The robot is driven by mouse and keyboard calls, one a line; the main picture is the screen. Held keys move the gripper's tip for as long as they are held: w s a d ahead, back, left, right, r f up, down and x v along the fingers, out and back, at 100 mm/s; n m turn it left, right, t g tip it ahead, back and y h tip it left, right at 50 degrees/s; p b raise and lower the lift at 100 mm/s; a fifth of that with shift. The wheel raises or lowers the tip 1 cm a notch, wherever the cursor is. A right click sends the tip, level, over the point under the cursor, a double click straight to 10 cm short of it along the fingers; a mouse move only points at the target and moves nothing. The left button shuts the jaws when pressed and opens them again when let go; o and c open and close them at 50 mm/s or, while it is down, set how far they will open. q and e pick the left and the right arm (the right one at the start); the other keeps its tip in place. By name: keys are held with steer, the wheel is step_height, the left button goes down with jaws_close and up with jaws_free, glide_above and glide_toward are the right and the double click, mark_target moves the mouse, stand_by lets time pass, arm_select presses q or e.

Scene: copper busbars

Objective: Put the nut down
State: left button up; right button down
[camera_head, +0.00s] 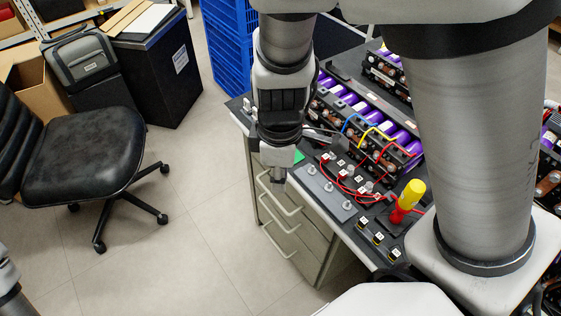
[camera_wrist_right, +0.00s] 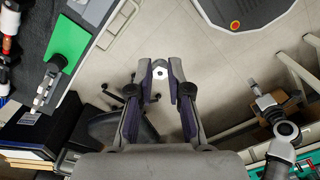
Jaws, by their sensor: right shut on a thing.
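My right gripper (camera_head: 278,180) points down beside the left edge of the workbench, above the floor side of the drawers. In the right wrist view its fingers (camera_wrist_right: 160,76) are closed on the nut (camera_wrist_right: 159,71), a small pale ring between the fingertips. In the head view the nut is too small to make out. A grey plate (camera_head: 325,192) with several upright studs lies on the bench just right of the gripper, apart from it. A grey arm, seemingly my left, shows in the right wrist view; its gripper's state is unclear.
The bench holds battery modules with purple cells (camera_head: 397,138), red cables, and a yellow-and-red screwdriver (camera_head: 407,201). A green piece (camera_wrist_right: 68,41) lies near the bench edge. Drawers (camera_head: 290,220) stand below. A black chair (camera_head: 85,150) and open floor are to the left.

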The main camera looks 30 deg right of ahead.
step_height(320, 180, down, 3)
steer(key=s+d+n, duration=0.1)
steer(key=s+d, duration=0.1)
steer(key=shift+n, duration=0.3)
steer(key=w+d, duration=0.2)
steer(key=w, duration=0.2)
steer(key=w+d+f+p, duration=0.1)
steer(key=w+d, duration=0.2)
steer(key=w, duration=0.1)
steer(key=w+d+p, duration=0.1)
steer(key=w+d, duration=0.2)
steer(key=w, duration=0.1)
steer(key=shift+w+f, duration=0.15)
steer(key=shift+f, duration=0.1)
step_height(320, 180, down, 3)
steer(key=shift+f+b, duration=0.1)
steer(key=shift+b, duration=0.3)
arm_select(q)
steer(key=shift+d+f, duration=0.25)
steer(key=shift+f, duration=0.1)
arm_select(e)
steer(key=shift+f, duration=0.1)
steer(key=shift+f, duration=0.1)
steer(key=c, duration=1.1)
jaws_free()
